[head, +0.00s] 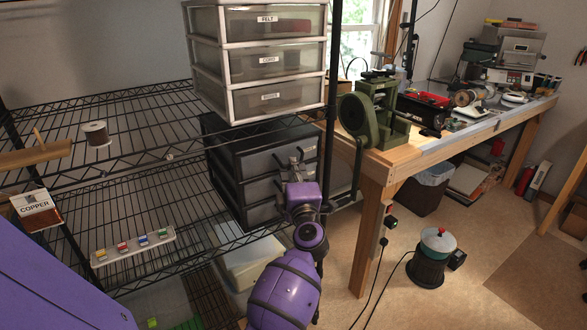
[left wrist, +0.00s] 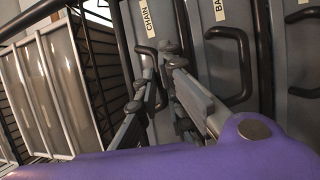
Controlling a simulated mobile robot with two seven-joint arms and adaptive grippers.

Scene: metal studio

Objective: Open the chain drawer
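The black drawer unit (head: 228,176) stands on the lower wire shelf under a white-framed unit. Its top drawer bears the label CHAIN (left wrist: 148,18) in the left wrist view, and its front looks flush with the others. My left gripper (head: 292,157) is in front of this top drawer. In the left wrist view its fingers (left wrist: 160,58) are apart, with the black chain drawer handle (left wrist: 159,98) showing between them. I cannot tell whether they touch it. The gripper hides part of the drawer front. My right gripper is not in view.
The white-framed clear drawer unit (head: 230,68) sits directly above. A black shelf post (head: 331,95) stands just right of my gripper. A wooden workbench (head: 395,168) with a green machine (head: 376,115) is further right. Open floor (head: 345,285) lies in front.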

